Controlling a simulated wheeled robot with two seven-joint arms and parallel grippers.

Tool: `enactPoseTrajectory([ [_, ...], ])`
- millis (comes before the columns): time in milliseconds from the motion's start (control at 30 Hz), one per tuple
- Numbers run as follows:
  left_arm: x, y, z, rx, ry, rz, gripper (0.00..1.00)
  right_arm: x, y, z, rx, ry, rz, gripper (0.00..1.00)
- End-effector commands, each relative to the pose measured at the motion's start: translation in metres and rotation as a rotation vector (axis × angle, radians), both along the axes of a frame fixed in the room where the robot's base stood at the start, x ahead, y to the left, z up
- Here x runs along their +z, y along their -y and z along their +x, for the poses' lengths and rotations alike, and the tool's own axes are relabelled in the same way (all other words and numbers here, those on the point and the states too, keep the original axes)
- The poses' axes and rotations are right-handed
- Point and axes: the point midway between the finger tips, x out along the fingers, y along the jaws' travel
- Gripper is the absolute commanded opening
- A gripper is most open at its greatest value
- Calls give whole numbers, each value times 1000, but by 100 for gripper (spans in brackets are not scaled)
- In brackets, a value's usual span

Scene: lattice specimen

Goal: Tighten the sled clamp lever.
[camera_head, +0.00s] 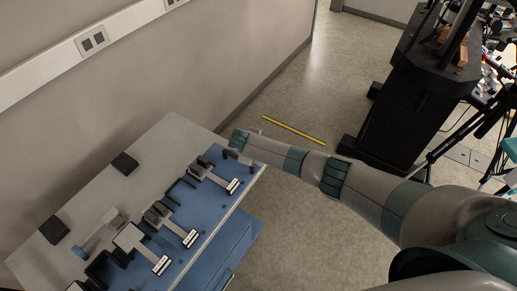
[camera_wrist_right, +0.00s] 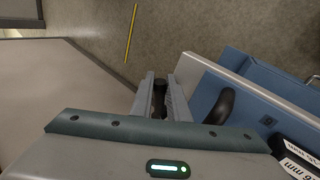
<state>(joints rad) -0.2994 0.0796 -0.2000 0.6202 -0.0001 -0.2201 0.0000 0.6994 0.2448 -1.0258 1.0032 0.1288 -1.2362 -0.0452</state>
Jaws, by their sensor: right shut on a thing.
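My right arm reaches from the right in the head view, and its gripper (camera_head: 240,143) is at the far right corner of the bench. In the right wrist view the gripper (camera_wrist_right: 160,97) is shut on a dark upright piece, which I take as the sled clamp lever (camera_wrist_right: 160,90). The fingers hide most of it, so its angle cannot be told. A separate curved black part (camera_wrist_right: 217,106) stands to the right of the fingers on the blue plate (camera_wrist_right: 243,100). My left gripper is not in view.
The bench (camera_head: 165,140) stands along the wall, with several grey and black fixtures and white labels (camera_head: 190,238) on its blue part. Two black blocks (camera_head: 124,163) lie at its wall side. A yellow floor strip (camera_head: 292,130) and open floor lie beyond the bench.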

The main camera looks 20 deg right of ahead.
Motion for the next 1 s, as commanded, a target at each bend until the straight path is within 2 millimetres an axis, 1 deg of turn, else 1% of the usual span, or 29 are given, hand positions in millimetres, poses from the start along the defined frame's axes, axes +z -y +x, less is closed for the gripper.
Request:
enactPoseTrajectory([
  [33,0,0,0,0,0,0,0,-5,-8,-6,-19,-9,11,0],
  [267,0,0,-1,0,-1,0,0,-5,-7,-7,-33,-9,9,0],
  [300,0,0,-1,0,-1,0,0,-5,-7,-6,-32,-9,8,20],
  [367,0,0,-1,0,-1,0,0,-5,-7,-7,-32,-9,9,34],
  [1000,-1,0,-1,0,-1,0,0,-9,-9,-10,-29,-15,11,35],
])
